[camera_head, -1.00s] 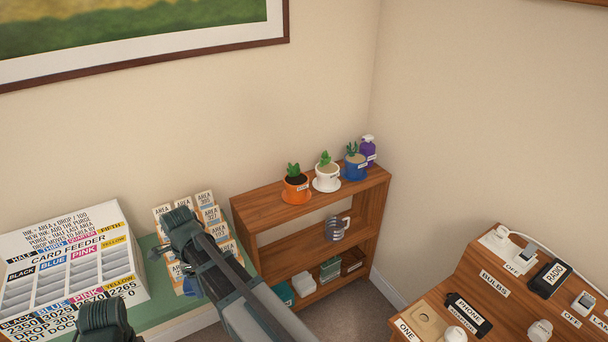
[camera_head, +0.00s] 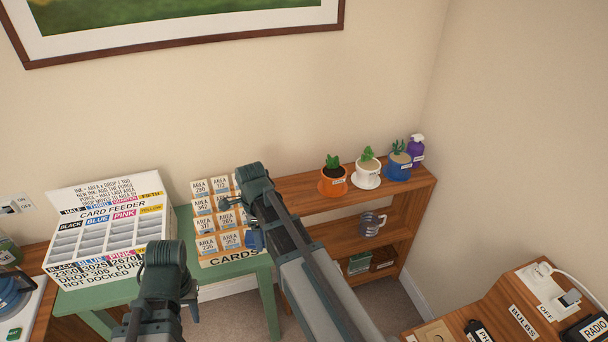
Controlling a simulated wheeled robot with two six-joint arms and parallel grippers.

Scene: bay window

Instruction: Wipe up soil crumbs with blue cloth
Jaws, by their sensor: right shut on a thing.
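My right gripper (camera_head: 253,241) shows only in part, below its arm's dark joint and in front of the cards stand. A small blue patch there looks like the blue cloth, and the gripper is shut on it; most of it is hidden. My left gripper (camera_head: 191,309) is at the lower left, largely hidden behind its own arm, so its fingers cannot be read. I cannot make out soil crumbs. Three potted plants stand on top of the wooden shelf (camera_head: 305,198): an orange pot (camera_head: 333,182), a white pot on a saucer (camera_head: 367,175) and a blue pot (camera_head: 398,168).
A purple spray bottle (camera_head: 416,150) stands behind the blue pot. A grey mug (camera_head: 371,224) is on the middle shelf. The card feeder (camera_head: 110,215) and cards stand (camera_head: 205,210) fill the green table (camera_head: 85,301). A wooden desk with switches (camera_head: 500,300) is at lower right.

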